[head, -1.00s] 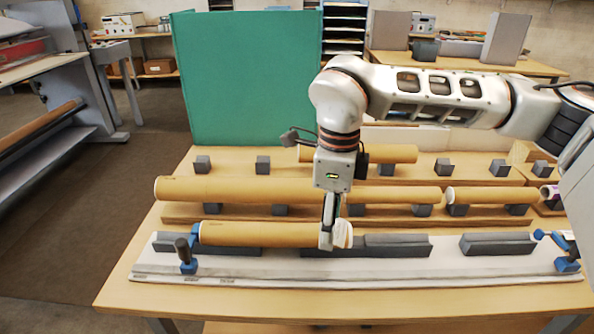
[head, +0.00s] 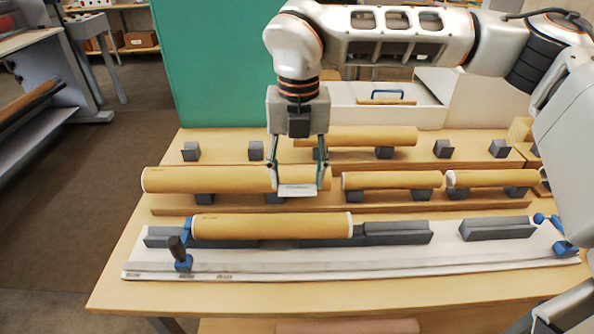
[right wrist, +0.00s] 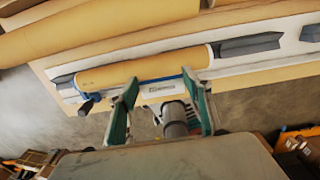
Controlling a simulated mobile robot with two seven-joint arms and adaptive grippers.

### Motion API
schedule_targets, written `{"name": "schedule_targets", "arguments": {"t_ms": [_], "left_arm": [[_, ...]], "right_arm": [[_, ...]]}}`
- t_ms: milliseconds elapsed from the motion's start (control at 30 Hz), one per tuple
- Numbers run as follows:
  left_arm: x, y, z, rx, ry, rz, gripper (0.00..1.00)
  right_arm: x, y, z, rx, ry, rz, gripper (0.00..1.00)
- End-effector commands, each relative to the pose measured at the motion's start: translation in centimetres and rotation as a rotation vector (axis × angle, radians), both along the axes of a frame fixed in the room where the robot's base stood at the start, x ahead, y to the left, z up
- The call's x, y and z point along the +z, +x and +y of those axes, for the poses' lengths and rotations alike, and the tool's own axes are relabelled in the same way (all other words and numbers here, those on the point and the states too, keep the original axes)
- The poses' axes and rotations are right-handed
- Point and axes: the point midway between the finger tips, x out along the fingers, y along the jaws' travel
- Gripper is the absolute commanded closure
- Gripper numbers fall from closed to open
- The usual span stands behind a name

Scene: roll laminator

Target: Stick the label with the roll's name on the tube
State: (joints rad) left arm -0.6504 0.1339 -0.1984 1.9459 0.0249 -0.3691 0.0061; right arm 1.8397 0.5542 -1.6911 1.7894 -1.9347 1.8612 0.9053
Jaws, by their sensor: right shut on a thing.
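A brown tube (head: 270,227) with white ends lies on dark grey rests on the white board (head: 400,262) at the front of the table. My right gripper (head: 297,188) is shut on a small white label (head: 297,191), held between its two fingertips. In the head view it appears above and behind the tube, apart from it. In the right wrist view the label (right wrist: 160,88), with small dark print, spans between the fingers (right wrist: 160,80), and the tube (right wrist: 150,70) shows beyond it. The print is too small to read.
More brown rolls (head: 205,180) lie on grey blocks on the wooden steps behind. A blue clamp with a dark handle (head: 180,255) stands at the board's left end; another blue fitting (head: 560,243) is at its right. A white box (head: 400,97) stands at the back.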

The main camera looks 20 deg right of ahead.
Motion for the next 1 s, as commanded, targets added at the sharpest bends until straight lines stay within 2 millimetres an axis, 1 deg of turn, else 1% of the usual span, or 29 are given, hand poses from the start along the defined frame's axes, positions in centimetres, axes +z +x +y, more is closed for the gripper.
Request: {"name": "schedule_targets", "arguments": {"t_ms": [133, 300, 467, 700, 800, 1000], "left_arm": [[-0.4, -0.1, -0.4, -0.004, -0.005, 0.000, 0.65], [-0.4, 0.1, -1.1, -0.012, -0.015, -0.011, 0.65], [-0.7, 0.2, -1.0, -0.013, -0.015, -0.017, 0.65], [-1.7, 0.3, -0.9, -0.012, -0.013, -0.018, 0.65], [-2.5, 0.3, -0.8, -0.012, -0.012, -0.016, 0.65], [-3.5, 0.0, -0.8, -0.013, -0.010, -0.008, 0.65]], "right_arm": [[-1.0, 0.0, 0.0, 0.001, 0.000, 0.000, 0.59], [-2.4, 0.0, 0.0, 0.001, 0.000, 0.001, 0.59], [-3.9, 0.0, 0.0, 0.002, 0.000, 0.002, 0.59], [-6.1, -0.1, 0.0, 0.003, 0.000, 0.003, 0.59], [-7.0, 0.0, 0.0, 0.002, -0.001, 0.001, 0.59], [-7.8, 0.0, 0.0, 0.002, 0.000, 0.000, 0.59]]}}
